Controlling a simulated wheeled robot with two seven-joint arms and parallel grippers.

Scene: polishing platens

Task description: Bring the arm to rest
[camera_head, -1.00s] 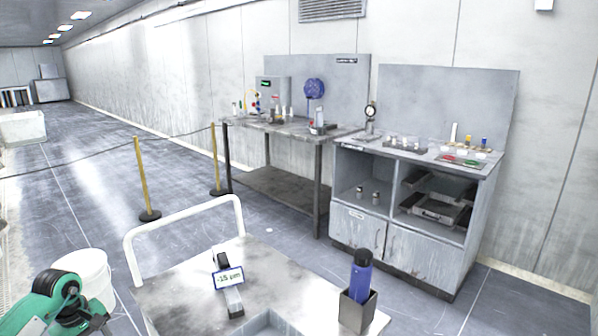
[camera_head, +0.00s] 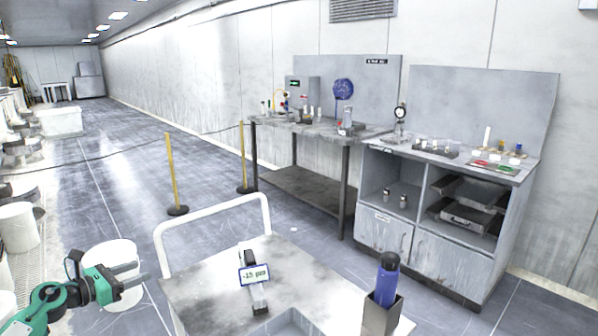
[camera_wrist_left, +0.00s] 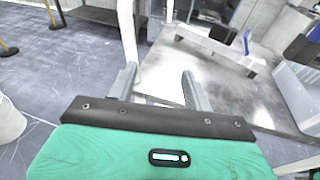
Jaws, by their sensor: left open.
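My left arm, green and black, comes in at the lower left of the head view. Its gripper (camera_head: 142,270) is open, with two grey fingers pointing right and nothing between them. It is left of the cart's white handle and in front of a white bucket (camera_head: 112,256) in the picture. In the left wrist view, the open fingers (camera_wrist_left: 158,75) stand apart, with the cart's handle (camera_wrist_left: 128,40) and worn top (camera_wrist_left: 225,88) beyond them. My right gripper is not in view.
The grey cart (camera_head: 205,290) carries a gauge marked -15 µm (camera_head: 255,276) and a blue bottle (camera_head: 387,280) in a square holder. A bench (camera_head: 310,128) and a cabinet (camera_head: 385,225) stand along the wall. Yellow posts (camera_head: 171,175) hold a rope. Floor between is clear.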

